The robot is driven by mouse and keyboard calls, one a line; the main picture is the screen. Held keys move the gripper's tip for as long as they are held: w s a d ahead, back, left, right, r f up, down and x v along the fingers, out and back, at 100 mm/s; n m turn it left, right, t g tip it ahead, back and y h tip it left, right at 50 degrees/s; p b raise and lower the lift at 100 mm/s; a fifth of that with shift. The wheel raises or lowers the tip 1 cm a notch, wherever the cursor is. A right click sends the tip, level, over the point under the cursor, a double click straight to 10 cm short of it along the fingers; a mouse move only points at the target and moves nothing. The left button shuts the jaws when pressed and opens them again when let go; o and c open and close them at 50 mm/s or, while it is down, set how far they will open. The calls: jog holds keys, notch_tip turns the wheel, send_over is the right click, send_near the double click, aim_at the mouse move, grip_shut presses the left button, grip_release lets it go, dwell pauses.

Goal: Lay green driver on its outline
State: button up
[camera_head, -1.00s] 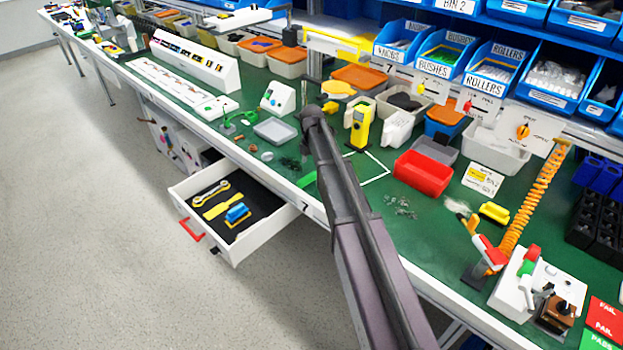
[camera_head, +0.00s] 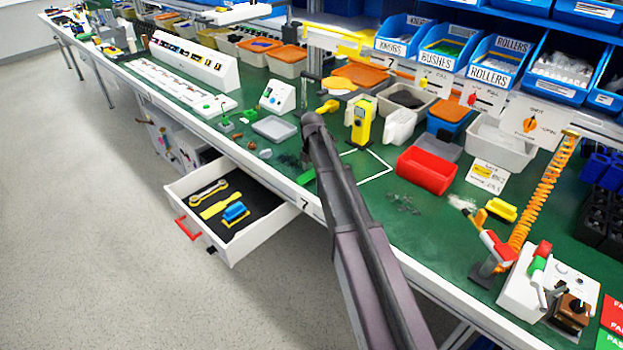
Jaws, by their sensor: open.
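A small bright green piece (camera_head: 306,177), which may be the green driver's handle, shows at the bench's front edge beside my arm. Its full shape is hidden. The open drawer (camera_head: 252,244) has a dark lining with a yellow wrench (camera_head: 208,191), a flat yellow tool (camera_head: 221,206) and a blue tool (camera_head: 235,212) in it. I cannot make out a driver outline there. My arm crosses the middle of the view. A dark part that looks like my gripper (camera_head: 306,157) hangs just above the green piece, mostly hidden; its fingertips are not clear.
A red bin (camera_head: 426,171), a yellow handheld device (camera_head: 362,120) and a grey tray (camera_head: 275,129) stand on the green bench. A white-lined square (camera_head: 376,180) lies right of my arm. The drawer juts out in front, with a red handle (camera_head: 187,228). The floor at left is clear.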

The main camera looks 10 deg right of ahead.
aim_at(312, 171)
dwell(0.6)
grip_shut()
jog(key=shift+r, duration=0.1)
dwell(0.3)
notch_tip(312, 171, up, 4)
jog(key=p, duration=0.4)
jog(key=shift+f, duration=0.25)
jog(key=s+r+p, duration=0.1)
jog(key=s, duration=1.5)
jog(key=shift+a, duration=0.25)
jog(key=shift+r, duration=0.1)
